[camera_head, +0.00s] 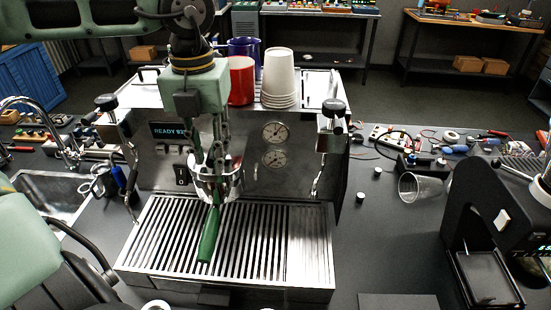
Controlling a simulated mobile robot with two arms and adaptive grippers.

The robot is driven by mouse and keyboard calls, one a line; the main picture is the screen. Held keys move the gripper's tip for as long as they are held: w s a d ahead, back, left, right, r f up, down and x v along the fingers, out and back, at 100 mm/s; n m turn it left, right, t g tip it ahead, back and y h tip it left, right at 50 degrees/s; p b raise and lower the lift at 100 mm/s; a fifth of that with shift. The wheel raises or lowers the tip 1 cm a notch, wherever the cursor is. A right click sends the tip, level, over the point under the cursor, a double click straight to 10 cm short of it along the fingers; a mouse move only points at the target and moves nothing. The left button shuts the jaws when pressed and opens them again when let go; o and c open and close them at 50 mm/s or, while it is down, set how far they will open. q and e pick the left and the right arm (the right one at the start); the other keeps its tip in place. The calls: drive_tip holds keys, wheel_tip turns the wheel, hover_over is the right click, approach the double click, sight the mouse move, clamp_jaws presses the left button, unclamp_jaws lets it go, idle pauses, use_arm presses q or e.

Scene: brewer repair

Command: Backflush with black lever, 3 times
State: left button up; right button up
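The steel espresso machine (300,185) stands in the middle of the counter, its lit display (172,129) reading "READY 93". A portafilter with a green handle (209,236) sits at the front of the machine, its handle pointing toward me over the slatted drip tray (283,240). My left gripper (214,185) reaches down in front of the group head. Its fingers overlap the group and portafilter rim, so I cannot tell whether they grip anything. I cannot make out the black lever apart from the gripper. My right gripper is not in view.
A red mug (241,82), a blue mug (240,47) and stacked paper cups (280,79) stand on top of the machine. A clear cup (421,188) lies on the counter at right, near a black grinder (480,225). A sink (45,195) is at left.

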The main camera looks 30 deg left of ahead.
use_arm(q)
drive_tip(key=shift+s+a+m, duration=0.2)
drive_tip(key=shift+a+m, duration=0.2)
drive_tip(key=shift+m, duration=0.25)
drive_tip(key=shift+s+a+m, duration=0.2)
drive_tip(key=shift+a+m, duration=0.2)
drive_tip(key=shift+m, duration=0.25)
drive_tip(key=shift+s+a+m, duration=0.2)
drive_tip(key=shift+a+m, duration=0.7)
drive_tip(key=shift+m, duration=0.4)
idle(2.0)
drive_tip(key=shift+d+n, duration=0.5)
drive_tip(key=shift+n, duration=0.4)
drive_tip(key=shift+w+d+n, duration=0.2)
drive_tip(key=shift+d+n, duration=0.25)
drive_tip(key=shift+n, duration=0.15)
drive_tip(key=shift+w+d+n, duration=0.15)
drive_tip(key=shift+d+n, duration=0.3)
drive_tip(key=shift+n, duration=0.15)
drive_tip(key=shift+w+d+n, duration=0.5)
drive_tip(key=shift+d+n, duration=0.25)
drive_tip(key=shift+n, duration=0.45)
drive_tip(key=shift+w+d+n, duration=0.5)
drive_tip(key=shift+d+n, duration=0.2)
drive_tip(key=shift+n, duration=0.5)
drive_tip(key=o, duration=0.4)
drive_tip(key=shift+s+a, duration=0.1)
